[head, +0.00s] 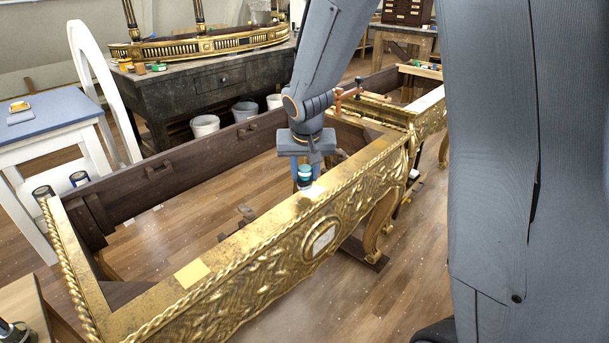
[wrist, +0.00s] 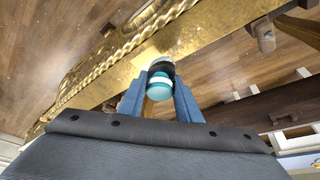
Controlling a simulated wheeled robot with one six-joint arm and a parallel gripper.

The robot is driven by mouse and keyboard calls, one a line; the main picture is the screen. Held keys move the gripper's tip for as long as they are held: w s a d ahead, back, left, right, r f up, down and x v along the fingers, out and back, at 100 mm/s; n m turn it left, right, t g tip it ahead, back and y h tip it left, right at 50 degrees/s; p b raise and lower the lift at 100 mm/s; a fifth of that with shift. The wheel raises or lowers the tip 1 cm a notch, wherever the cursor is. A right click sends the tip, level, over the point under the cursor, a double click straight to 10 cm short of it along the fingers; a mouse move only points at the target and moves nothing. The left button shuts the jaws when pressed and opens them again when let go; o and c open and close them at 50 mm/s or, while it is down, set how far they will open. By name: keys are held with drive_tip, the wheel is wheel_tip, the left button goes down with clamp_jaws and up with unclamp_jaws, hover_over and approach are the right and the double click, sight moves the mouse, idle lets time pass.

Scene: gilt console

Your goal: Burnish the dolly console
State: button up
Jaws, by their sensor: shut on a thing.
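The gilt console (head: 270,265) is an open frame with carved gold sides and a flat gold top rail; it crosses the head view and shows in the wrist view (wrist: 120,82). My gripper (head: 303,172) has its blue fingers shut on a small burnishing tool (head: 305,176) with teal, white and dark bands. In the wrist view the tool (wrist: 160,82) sits between the fingertips, over the gold rail. Its lower end is at the rail's top near the carved oval; I cannot tell whether it touches. A pale yellow patch (head: 192,273) lies on the rail at the front left.
An orange clamp (head: 347,97) stands on the frame behind my gripper. A dark workbench (head: 215,85) bears a gilt piece at the back, with buckets (head: 205,125) below. The frame's middle is open to the wooden floor.

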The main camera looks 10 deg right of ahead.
drive_tip(key=shift+r+p, duration=2)
drive_tip(key=shift+r, duration=0.65)
